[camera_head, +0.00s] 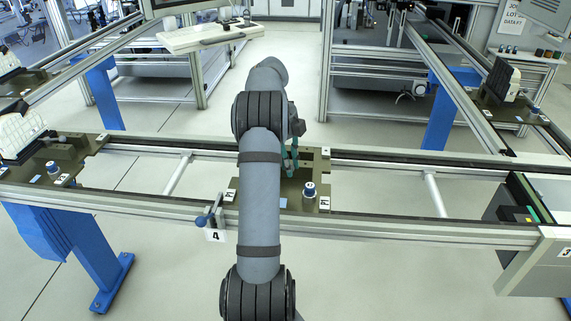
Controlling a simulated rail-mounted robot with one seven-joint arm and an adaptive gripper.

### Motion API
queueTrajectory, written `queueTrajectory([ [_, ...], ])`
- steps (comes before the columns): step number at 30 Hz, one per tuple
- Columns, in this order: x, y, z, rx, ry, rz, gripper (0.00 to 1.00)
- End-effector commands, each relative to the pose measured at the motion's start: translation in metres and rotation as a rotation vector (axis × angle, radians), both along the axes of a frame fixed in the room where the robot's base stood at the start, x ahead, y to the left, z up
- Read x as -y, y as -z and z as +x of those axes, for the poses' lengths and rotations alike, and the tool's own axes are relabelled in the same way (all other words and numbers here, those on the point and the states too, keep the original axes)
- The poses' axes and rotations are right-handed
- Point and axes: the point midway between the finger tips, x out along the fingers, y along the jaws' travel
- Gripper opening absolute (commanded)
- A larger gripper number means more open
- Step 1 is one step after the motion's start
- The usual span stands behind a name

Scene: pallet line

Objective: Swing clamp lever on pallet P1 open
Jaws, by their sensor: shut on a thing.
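Pallet P1 (318,178), an olive-brown plate with small white labels, sits on the rail conveyor at the middle of the view, partly behind my arm. My gripper (290,168) reaches down over the pallet, just right of the arm, with only its teal fingers partly showing. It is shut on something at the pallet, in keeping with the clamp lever. The lever itself is too hidden and small to make out, so its angle cannot be told. A blue-and-white knob (309,190) stands upright on the pallet's right side, apart from the fingers.
A blue-handled fitting (207,219) sits on the front rail by the label 4 (215,236). Another pallet (60,158) with a white part is at the left, and one (500,100) on the right-hand line. The rails (400,155) right of P1 are clear.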

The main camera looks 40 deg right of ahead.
Motion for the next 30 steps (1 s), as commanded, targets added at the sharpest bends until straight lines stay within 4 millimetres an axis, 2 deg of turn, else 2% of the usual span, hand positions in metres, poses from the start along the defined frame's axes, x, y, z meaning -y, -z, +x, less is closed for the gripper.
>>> queueTrajectory([
  [5,0.001,-0.001,0.000,0.002,-0.002,-0.004,0.00],
  [6,0.001,-0.001,0.000,0.002,-0.002,-0.004,0.21],
  [15,0.000,0.000,0.000,0.001,-0.002,-0.002,0.39],
  [25,0.000,-0.003,0.001,0.002,-0.004,-0.003,0.39],
  [30,-0.003,-0.024,0.002,0.004,-0.003,-0.005,0.39],
])
